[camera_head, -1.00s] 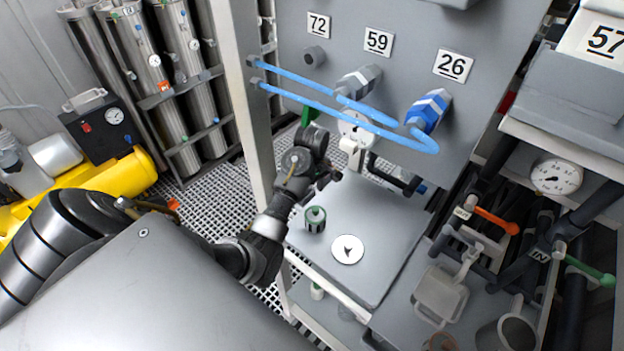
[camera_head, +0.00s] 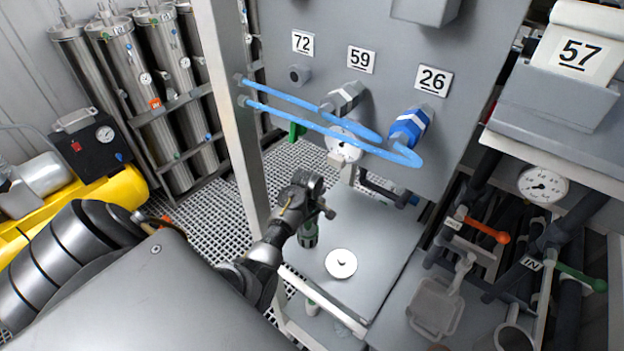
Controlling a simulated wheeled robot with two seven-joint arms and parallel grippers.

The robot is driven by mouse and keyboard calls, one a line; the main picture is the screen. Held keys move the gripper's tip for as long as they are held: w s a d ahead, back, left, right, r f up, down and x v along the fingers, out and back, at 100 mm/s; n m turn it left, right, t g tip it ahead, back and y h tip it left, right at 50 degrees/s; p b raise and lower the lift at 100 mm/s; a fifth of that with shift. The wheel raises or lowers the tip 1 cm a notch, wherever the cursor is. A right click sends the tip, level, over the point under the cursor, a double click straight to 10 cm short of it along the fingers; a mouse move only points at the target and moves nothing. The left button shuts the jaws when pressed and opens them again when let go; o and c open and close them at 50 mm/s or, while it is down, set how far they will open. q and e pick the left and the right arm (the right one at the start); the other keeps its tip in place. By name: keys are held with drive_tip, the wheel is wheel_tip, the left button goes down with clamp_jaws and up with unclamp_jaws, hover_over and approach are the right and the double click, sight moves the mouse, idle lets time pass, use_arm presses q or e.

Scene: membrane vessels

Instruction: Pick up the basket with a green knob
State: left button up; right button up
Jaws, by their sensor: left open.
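The basket with a green knob (camera_head: 308,236) is a small dark cylinder with green on it. It stands on the grey shelf plate (camera_head: 375,250), near its left edge. My left gripper (camera_head: 322,210) is open and just above the basket, partly covering its top and knob. I cannot tell whether the fingers touch the knob. My right gripper is out of view.
A white disc (camera_head: 341,263) lies on the plate close to the basket. A grey panel with blue hoses (camera_head: 330,130) rises behind. A white frame post (camera_head: 232,120) stands to the left. Valves with orange (camera_head: 487,230) and green (camera_head: 582,278) handles are at right.

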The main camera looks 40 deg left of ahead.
use_arm(q)
drive_tip(key=shift+c, duration=1.2)
clamp_jaws()
drive_tip(key=shift+w, duration=0.1)
drive_tip(key=shift+r, duration=0.1)
